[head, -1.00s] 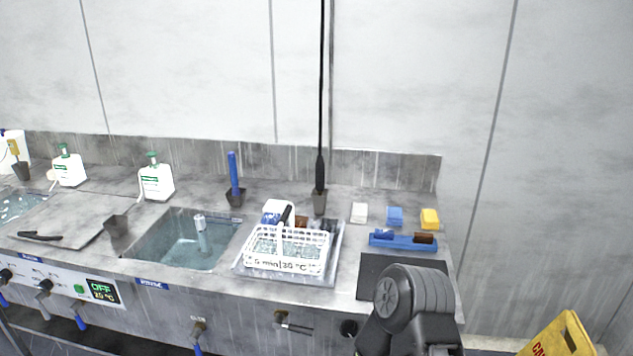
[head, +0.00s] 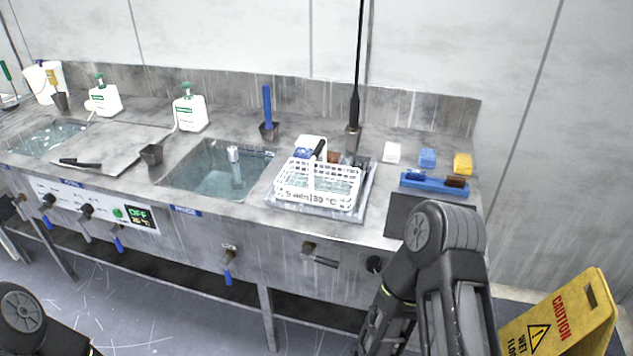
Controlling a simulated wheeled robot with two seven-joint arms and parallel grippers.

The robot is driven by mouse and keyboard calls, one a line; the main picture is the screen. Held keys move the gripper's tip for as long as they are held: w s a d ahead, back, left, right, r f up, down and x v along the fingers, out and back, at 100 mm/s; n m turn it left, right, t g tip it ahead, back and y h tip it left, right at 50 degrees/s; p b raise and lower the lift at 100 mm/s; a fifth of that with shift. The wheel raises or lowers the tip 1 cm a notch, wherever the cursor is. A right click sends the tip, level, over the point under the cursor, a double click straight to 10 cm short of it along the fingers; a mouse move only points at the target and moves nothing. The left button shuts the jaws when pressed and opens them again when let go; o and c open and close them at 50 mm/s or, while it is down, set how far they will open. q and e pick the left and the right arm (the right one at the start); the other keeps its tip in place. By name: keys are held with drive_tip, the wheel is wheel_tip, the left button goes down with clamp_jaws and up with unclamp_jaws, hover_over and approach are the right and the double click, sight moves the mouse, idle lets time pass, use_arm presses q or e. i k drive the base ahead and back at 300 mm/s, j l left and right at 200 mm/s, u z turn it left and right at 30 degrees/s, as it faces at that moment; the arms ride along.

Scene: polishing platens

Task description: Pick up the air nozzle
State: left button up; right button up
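The air nozzle (head: 354,108) is a slim black wand on a thin black hose that runs up out of the top of the picture. It stands upright at the back of the steel bench, its lower end in or at a small grey metal cup (head: 352,139); the tip is hidden. My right arm is folded at the lower right, well in front of and below the nozzle, and does not touch it. Part of my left arm shows at the bottom left corner. I cannot make out either gripper's fingers.
A white wire basket (head: 318,185) on a tray stands in front of the nozzle. A water-filled sink (head: 213,172) lies left of it. A blue holder (head: 437,183) and several small blocks lie right. A yellow caution sign (head: 561,318) stands at lower right.

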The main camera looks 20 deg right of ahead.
sight(355, 103)
drive_tip(key=i+l+u, duration=0.15)
drive_tip(key=i, duration=0.35)
drive_tip(key=i+l+u, duration=0.15)
drive_tip(key=i+l, duration=0.3)
drive_tip(key=i, duration=0.05)
